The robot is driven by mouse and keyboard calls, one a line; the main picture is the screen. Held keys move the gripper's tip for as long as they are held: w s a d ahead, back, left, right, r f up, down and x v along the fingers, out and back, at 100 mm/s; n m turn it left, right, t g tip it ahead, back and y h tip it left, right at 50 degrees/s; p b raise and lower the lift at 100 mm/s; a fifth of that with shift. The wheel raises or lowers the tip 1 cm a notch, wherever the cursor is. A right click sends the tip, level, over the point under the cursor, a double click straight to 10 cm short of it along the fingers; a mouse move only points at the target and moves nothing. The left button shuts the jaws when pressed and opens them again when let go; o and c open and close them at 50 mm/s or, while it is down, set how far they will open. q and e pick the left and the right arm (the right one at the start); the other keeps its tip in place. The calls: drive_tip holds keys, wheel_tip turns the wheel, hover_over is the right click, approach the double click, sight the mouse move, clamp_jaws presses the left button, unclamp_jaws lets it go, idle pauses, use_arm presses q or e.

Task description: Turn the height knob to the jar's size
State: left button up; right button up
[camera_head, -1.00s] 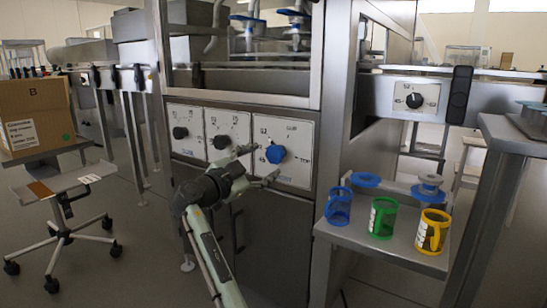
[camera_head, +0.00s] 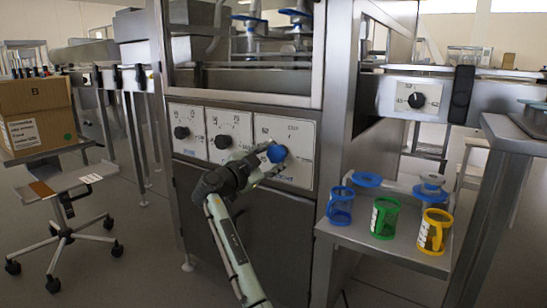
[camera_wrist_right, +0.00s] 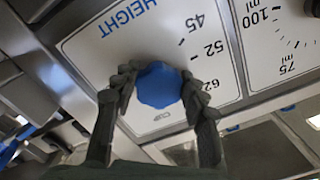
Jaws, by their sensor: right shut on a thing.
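The blue height knob (camera_head: 277,153) is on the rightmost white dial panel of the steel machine. In the right wrist view the knob (camera_wrist_right: 158,84) sits between the two fingers under the word HEIGHT, with marks 45, 52 and 62 beside it. My right gripper (camera_head: 266,157) is shut on the knob, one finger on each side. Which mark the knob points at is unclear. On the shelf stand a blue jar holder (camera_head: 340,206), a green one (camera_head: 382,217) and a yellow one (camera_head: 433,231). My left gripper is out of view.
Two more panels with black knobs (camera_head: 181,132) and (camera_head: 223,142) lie left of the height knob. Another black knob (camera_head: 416,100) is on the machine at the right. A cardboard box (camera_head: 38,117) rests on a wheeled stand at the left.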

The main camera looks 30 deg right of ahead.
drive_tip(key=shift+c, duration=0.8)
drive_tip(key=shift+n, duration=0.4)
drive_tip(key=n, duration=0.3)
drive_tip(key=shift+s+n+p, duration=0.1)
drive_tip(key=shift+n+p, duration=0.2)
drive_tip(key=shift+s+d+n+p, duration=0.1)
drive_tip(key=shift+n+p, duration=0.5)
drive_tip(key=shift+n, duration=1.1)
drive_tip(key=shift+f, duration=0.1)
drive_tip(key=o, duration=1.2)
drive_tip(key=shift+c, duration=0.2)
